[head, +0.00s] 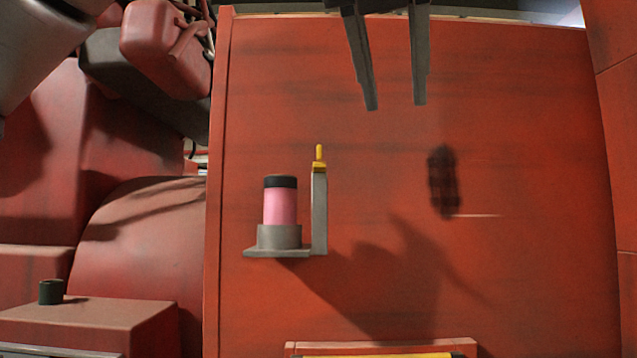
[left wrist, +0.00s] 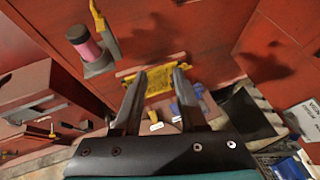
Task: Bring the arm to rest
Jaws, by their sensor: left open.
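My left gripper (head: 394,106) hangs at the top of the head view, to the right of and above a wall holder. Its two dark fingers are spread with nothing between them. The same fingers show in the left wrist view (left wrist: 157,74), open and empty. The right gripper is not seen.
A pink cylinder with a dark cap (head: 280,206) stands upright in a grey bracket (head: 320,220) on the red panel (head: 520,150). A yellow-tipped piece (head: 319,160) tops the bracket. A small dark green cylinder (head: 51,291) stands on a red ledge at left. The panel's right side is clear.

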